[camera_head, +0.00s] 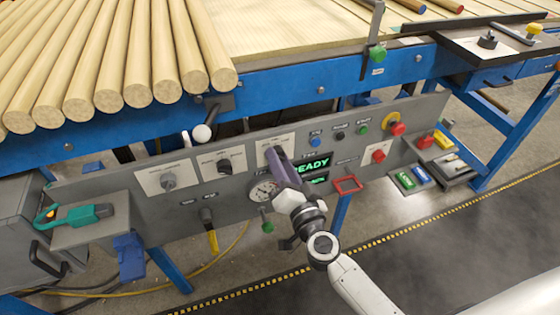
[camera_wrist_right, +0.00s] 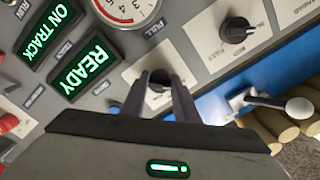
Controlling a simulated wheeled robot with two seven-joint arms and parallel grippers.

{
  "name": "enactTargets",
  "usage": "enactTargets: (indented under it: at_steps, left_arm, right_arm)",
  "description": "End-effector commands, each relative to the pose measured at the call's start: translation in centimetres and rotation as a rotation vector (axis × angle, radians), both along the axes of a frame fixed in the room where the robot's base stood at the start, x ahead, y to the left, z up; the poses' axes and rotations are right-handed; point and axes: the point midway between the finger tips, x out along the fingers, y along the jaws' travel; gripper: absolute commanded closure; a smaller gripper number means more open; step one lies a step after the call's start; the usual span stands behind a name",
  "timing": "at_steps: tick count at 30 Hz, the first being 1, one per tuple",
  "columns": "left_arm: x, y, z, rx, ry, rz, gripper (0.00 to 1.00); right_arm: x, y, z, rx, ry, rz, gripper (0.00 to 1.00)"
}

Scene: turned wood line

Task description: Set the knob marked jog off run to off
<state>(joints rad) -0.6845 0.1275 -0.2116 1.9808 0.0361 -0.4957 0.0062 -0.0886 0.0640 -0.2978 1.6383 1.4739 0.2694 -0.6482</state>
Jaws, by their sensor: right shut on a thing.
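A grey control panel (camera_head: 325,165) carries three black rotary knobs on pale plates. My right gripper (camera_head: 277,153) reaches the rightmost plate (camera_head: 290,142) from below, and its purple fingers cover that knob in the head view. In the right wrist view the dark knob (camera_wrist_right: 157,98) sits between the two fingers (camera_wrist_right: 160,82), which are shut on it. The lettering on its plate is too small or hidden to read, and its pointer direction cannot be told. My left gripper is not in view.
The middle knob (camera_head: 224,165) and left knob (camera_head: 168,181) are beside it. A dial gauge (camera_head: 263,191) and green READY display (camera_head: 313,164) are close to the fingers. A white-balled lever (camera_head: 202,132) stands up-left. Wooden rods (camera_head: 138,80) lie above.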

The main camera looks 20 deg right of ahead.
Motion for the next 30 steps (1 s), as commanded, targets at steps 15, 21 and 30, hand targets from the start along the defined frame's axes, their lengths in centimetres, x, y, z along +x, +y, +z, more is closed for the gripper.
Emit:
enactTargets:
  at_steps: [15,21,30]
  left_arm:
    - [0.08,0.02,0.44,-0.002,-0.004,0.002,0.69]
    - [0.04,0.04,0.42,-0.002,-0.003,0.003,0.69]
    - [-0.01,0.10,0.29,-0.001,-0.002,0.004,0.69]
  right_arm:
    - [-0.05,0.10,0.08,0.217,0.009,0.000,0.95]
    - [-0.06,0.09,0.08,0.389,0.014,-0.001,0.95]
    - [-0.08,0.16,0.09,0.616,0.023,0.001,0.95]
